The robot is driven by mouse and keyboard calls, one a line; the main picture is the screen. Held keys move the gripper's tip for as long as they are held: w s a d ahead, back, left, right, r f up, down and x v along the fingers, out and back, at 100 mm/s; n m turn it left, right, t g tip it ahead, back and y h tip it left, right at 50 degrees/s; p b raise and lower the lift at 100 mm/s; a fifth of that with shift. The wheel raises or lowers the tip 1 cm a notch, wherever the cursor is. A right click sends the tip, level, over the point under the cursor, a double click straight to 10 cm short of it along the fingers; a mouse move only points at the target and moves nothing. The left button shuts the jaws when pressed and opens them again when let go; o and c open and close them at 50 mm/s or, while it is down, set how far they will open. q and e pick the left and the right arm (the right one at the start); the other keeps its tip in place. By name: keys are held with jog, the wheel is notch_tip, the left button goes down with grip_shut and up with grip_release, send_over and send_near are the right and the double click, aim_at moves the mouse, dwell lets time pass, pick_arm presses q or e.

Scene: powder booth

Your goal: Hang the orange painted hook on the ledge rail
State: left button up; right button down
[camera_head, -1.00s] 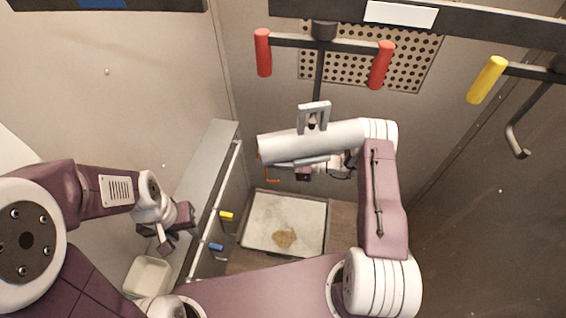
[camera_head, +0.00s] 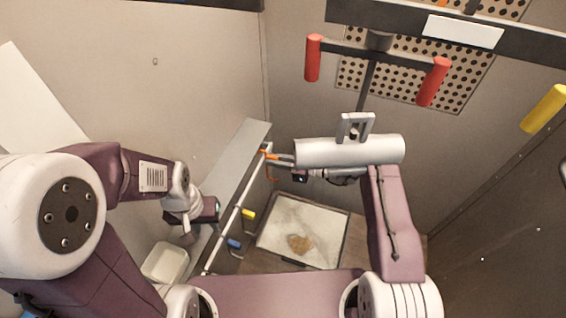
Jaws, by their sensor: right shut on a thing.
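The orange painted hook (camera_head: 271,156) is in the fingers of my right gripper (camera_head: 281,159), which is shut on it. The hook is at the far end of the ledge rail (camera_head: 236,208), a pale bar along the ledge's right edge. Its orange lower end shows just right of the rail. I cannot tell whether the hook touches the rail or is only above it. My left gripper (camera_head: 191,231) is low at the left over the ledge, apart from the hook. Its fingers are too small and dark to tell open from shut.
A yellow hook (camera_head: 249,214) and a blue hook (camera_head: 234,243) hang on the rail nearer me. A white bin (camera_head: 165,263) stands left of the ledge. A pale tray (camera_head: 290,222) with a brown patch lies below. A rack with red-ended bars (camera_head: 312,58) hangs overhead.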

jog(key=shift+a+f+b, duration=0.15)
jog(key=shift+f+b, duration=0.65)
jog(key=shift+w+f+b, duration=0.1)
jog(key=shift+f+b, duration=0.45)
jog(key=shift+f, duration=0.15)
jog(key=c, duration=1.3)
grip_release()
jog(key=shift+a, duration=0.1)
jog(key=v, duration=0.9)
jog(key=shift+b, duration=0.3)
